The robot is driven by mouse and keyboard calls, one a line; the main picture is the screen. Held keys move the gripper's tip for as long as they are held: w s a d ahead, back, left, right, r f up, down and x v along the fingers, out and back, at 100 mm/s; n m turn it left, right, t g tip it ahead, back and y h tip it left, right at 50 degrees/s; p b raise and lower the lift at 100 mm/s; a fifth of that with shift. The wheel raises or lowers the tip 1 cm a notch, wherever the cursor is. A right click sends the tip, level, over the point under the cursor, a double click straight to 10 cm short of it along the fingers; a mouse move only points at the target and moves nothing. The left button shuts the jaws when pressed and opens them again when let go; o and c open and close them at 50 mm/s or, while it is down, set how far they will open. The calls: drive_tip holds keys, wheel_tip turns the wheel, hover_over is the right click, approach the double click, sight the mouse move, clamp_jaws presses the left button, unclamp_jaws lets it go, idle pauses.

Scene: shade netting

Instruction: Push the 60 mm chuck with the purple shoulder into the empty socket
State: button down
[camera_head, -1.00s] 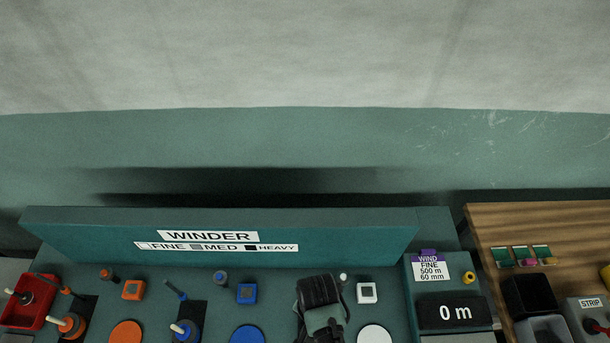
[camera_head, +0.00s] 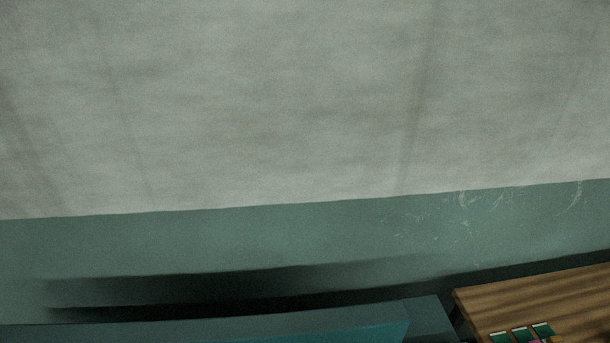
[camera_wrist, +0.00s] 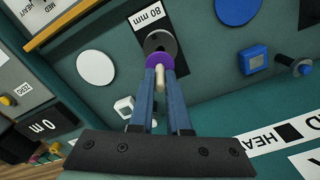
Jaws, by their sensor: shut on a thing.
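In the wrist view my gripper (camera_wrist: 160,72) is shut on the chuck, whose purple shoulder (camera_wrist: 158,57) shows at the fingertips. A pale stem (camera_wrist: 160,82) lies between the two blue fingers. Just past the shoulder is a round dark and grey part (camera_wrist: 159,40) beside a white size label (camera_wrist: 148,14). I cannot tell whether this part is the chuck's body or the socket, nor how deep the chuck sits. The head view shows neither my gripper nor the chuck.
On the winder panel, a white disc (camera_wrist: 95,68) and white box (camera_wrist: 123,106) lie left of my fingers; a blue disc (camera_wrist: 236,10) and blue box (camera_wrist: 252,59) lie right. The 0 m display (camera_wrist: 43,126) is far left. A wooden bench (camera_head: 540,295) stands right in the head view.

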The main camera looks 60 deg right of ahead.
drive_tip(key=shift+w+f+b, duration=0.15)
drive_tip(key=shift+f+b, duration=1.1)
drive_tip(key=shift+f, duration=0.65)
drive_tip(key=shift+r+p, duration=0.1)
drive_tip(key=shift+p, duration=0.35)
drive_tip(key=shift+f+b, duration=0.35)
drive_tip(key=shift+f, duration=0.75)
idle(0.5)
drive_tip(key=shift+f+b, duration=0.6)
drive_tip(key=shift+f, duration=0.15)
drive_tip(key=shift+f, duration=0.35)
drive_tip(key=c, duration=0.8)
unclamp_jaws()
drive_tip(key=shift+r, duration=0.1)
